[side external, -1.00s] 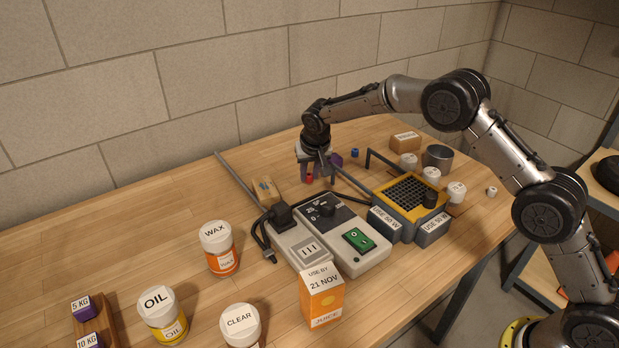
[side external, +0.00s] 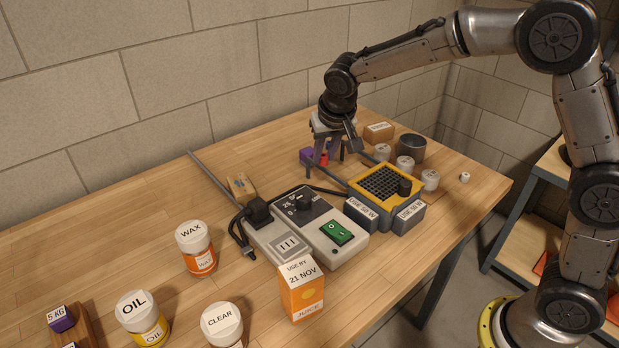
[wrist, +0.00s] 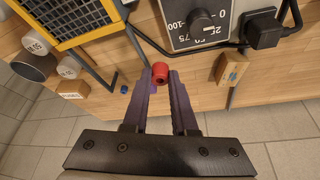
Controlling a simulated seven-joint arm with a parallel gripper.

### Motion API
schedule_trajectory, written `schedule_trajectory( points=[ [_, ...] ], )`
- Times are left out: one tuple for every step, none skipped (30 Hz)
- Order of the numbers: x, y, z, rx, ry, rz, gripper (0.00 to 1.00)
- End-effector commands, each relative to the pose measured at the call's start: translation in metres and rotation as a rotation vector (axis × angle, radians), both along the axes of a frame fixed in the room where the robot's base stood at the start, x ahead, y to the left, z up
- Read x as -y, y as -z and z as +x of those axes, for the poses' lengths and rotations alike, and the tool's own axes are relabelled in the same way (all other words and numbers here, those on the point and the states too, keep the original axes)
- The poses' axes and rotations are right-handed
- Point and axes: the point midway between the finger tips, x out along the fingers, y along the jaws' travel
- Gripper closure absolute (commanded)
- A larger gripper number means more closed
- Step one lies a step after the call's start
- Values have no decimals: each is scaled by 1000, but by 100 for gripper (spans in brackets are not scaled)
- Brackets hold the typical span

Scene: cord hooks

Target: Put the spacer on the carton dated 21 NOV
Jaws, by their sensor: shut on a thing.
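The red spacer (wrist: 160,71), a small ring-like piece with a hole, sits between the tips of my gripper (wrist: 160,78) in the wrist view. My gripper (side external: 325,165) is shut on it at the far part of the bench in the side view, where the red (side external: 324,158) shows only partly between the fingers. I cannot tell its exact height above the wood. The orange juice carton (side external: 301,299) stands upright at the near edge, its white sloped top reading "USE BY 21 NOV". It is far from my gripper and outside the wrist view.
WAX (side external: 195,248), OIL (side external: 143,318) and CLEAR (side external: 222,324) jars are left of the carton.

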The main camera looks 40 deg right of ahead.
Motion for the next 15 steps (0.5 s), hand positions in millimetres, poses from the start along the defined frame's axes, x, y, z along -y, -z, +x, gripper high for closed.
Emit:
schedule_trajectory(
  points=[
    [0,-1,-3,1,13,0,100],
    [1,-1,-5,1,27,0,100],
    [2,0,-9,0,48,1,100],
    [4,2,-12,0,68,-1,100],
    [5,4,-16,-1,86,-1,100],
    [8,6,-22,-1,116,-1,100],
    [10,6,-27,-1,139,-2,100],
    [11,6,-33,0,165,-1,100],
    [10,3,-42,3,193,0,100],
    [6,0,-51,4,211,1,100],
    [2,-4,-59,4,227,1,100],
    [-4,-9,-71,5,243,1,100],
    [-9,-13,-80,6,253,1,100],
    [-15,-17,-88,5,261,1,100],
    [-22,-24,-101,6,267,1,100]
  ],
)
